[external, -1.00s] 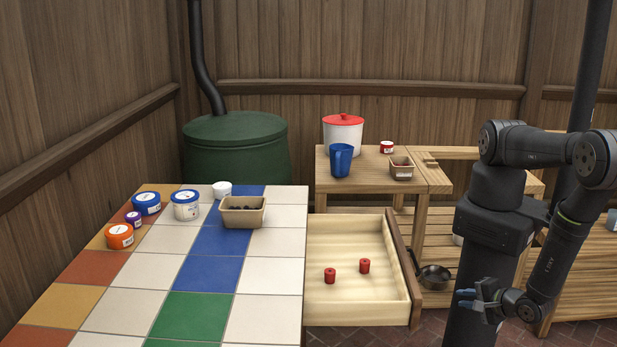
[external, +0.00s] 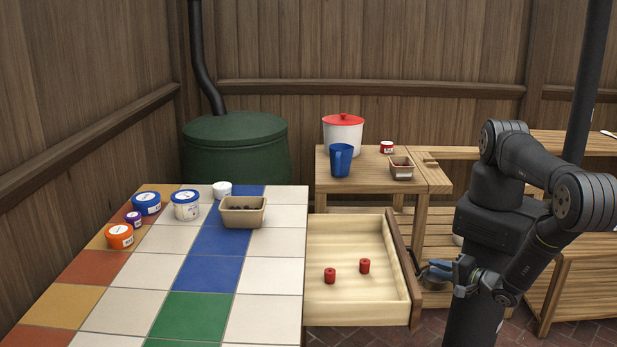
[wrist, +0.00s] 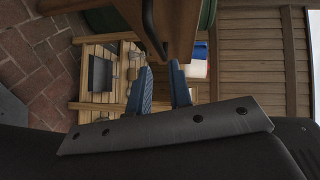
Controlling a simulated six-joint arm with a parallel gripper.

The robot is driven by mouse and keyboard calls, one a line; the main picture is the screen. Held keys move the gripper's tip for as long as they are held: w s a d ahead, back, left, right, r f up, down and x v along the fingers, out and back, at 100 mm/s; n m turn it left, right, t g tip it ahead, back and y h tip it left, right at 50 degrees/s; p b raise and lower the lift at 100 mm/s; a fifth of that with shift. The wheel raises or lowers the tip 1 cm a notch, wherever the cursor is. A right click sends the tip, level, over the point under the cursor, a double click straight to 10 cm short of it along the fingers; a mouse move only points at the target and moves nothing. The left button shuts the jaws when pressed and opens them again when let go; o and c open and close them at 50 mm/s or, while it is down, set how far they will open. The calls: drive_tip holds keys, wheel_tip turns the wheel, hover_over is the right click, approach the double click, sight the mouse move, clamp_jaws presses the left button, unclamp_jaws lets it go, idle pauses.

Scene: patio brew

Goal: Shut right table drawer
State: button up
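The right table drawer (external: 350,308) is pulled out from the right side of the tiled table (external: 262,279). It has a light wooden inside and a brown front panel (external: 401,262) with a dark handle (external: 413,262). Two small red cylinders, one at the left (external: 330,275) and one at the right (external: 365,265), stand in it. My gripper (external: 428,270) is just right of the handle, with its blue fingers towards the drawer front. In the wrist view my gripper's fingers (wrist: 158,72) are apart with nothing between them, and the dark handle (wrist: 152,28) is ahead of them.
Several tubs, including a blue-lidded one (external: 186,204), and a tan bin (external: 242,217) stand on the tiled table. A wooden bench (external: 435,178) behind the drawer holds a blue mug (external: 341,160), a white pot with red lid (external: 343,135) and a small box (external: 401,168).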

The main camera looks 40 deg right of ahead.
sight(414, 259)
drive_tip(key=shift+w+f, duration=0.2)
drive_tip(key=shift+w, duration=1.2)
drive_tip(key=shift+w+f, duration=0.2)
drive_tip(key=shift+w, duration=1.15)
drive_tip(key=shift+w+f, duration=0.2)
drive_tip(key=shift+w, duration=1.2)
clamp_jaws()
